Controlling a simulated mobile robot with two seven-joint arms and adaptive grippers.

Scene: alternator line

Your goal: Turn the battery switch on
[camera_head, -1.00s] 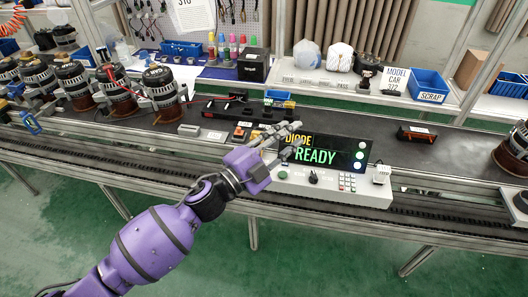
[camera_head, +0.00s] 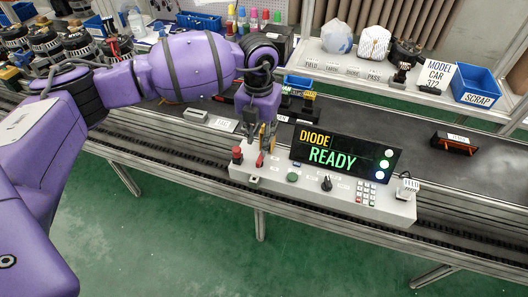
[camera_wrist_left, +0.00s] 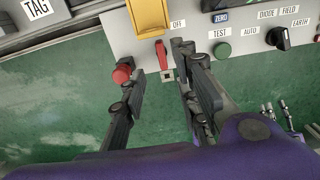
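The battery switch appears to be the red lever (camera_wrist_left: 162,55) beside an OFF label in the left wrist view. In the head view, the red lever (camera_head: 260,160) is near the left end of the white test console (camera_head: 330,193). My left gripper (camera_wrist_left: 160,62) is open, with its fingers on either side of the lever; I cannot tell whether they touch it. In the head view, the left gripper (camera_head: 264,138) points down at the console and partly hides that area. My right gripper is out of view.
A red knob (camera_head: 237,154) sits just left of the lever. A green button (camera_head: 292,177), black selector (camera_head: 326,184) and keypad (camera_head: 367,193) lie to the right. The display (camera_head: 345,153) reads DIODE READY. A yellow part (camera_wrist_left: 148,15) is beyond the lever.

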